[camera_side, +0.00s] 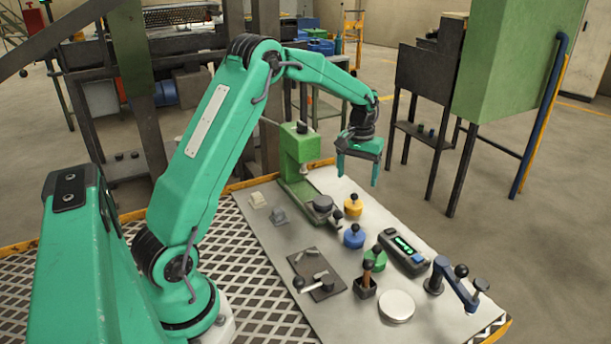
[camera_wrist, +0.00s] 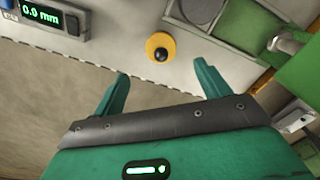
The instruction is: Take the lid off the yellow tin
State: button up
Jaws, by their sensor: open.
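The yellow tin (camera_side: 353,206) stands upright on the grey work plate, with a dark round knob on its top. In the wrist view the yellow tin (camera_wrist: 161,47) shows from above, its black knob near its middle, just beyond the gap between my fingertips. The seam between lid and body is too small to make out. My gripper (camera_side: 358,170) is open and empty, held in the air above the tin and apart from it. In the wrist view my gripper (camera_wrist: 160,78) has its two green fingers spread wide.
A blue tin (camera_side: 354,237) and a green tin (camera_side: 375,257) stand nearer the camera. A green press (camera_side: 299,150) stands behind to the left.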

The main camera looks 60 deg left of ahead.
aim_at(355, 193)
jog(key=shift+a+f, duration=0.1)
jog(key=shift+f, duration=3.75)
jog(key=c, duration=1)
